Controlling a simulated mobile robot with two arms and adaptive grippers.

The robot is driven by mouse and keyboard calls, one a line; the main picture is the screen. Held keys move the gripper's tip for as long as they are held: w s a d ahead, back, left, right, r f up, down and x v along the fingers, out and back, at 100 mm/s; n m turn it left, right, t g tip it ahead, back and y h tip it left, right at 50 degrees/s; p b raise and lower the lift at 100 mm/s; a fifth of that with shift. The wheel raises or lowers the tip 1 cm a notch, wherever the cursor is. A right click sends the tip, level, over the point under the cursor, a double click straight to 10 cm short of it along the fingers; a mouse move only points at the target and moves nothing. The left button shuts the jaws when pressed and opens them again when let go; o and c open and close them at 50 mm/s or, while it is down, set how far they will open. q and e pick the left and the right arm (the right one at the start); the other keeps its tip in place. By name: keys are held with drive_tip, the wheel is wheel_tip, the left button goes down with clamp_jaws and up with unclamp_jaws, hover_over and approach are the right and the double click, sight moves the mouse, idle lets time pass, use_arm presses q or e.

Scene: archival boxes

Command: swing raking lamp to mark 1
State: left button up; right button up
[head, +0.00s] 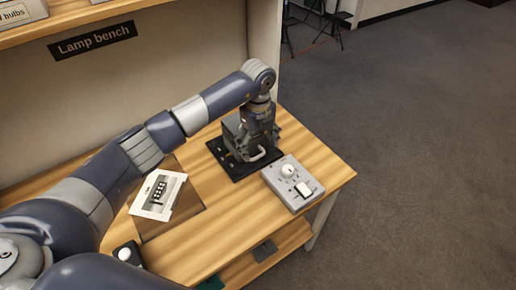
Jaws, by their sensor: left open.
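My left gripper (255,143) points down over a black base plate (217,150) on the wooden bench. It is open. A dark grey, boxy body, which may be the raking lamp, stands on this plate and is mostly hidden behind the gripper. A small pale curved handle (258,154) shows at the fingertips; I cannot tell whether they touch it. Small light marks show on the plate, but I cannot read which is mark 1. My right gripper is not in view.
A grey control box (277,184) with a white round knob and a switch sits just right of the plate. A printed card (158,195) lies to the left. A dark box with a white button (124,254) is near the front. The bench's right edge is close.

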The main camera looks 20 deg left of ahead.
sight(258, 156)
use_arm(q)
wheel_tip(258, 156, down, 3)
drive_tip(key=shift+w+r, duration=0.15)
drive_tip(key=shift+f, duration=0.45)
drive_tip(key=c, duration=1.5)
drive_tip(key=shift+a, duration=0.15)
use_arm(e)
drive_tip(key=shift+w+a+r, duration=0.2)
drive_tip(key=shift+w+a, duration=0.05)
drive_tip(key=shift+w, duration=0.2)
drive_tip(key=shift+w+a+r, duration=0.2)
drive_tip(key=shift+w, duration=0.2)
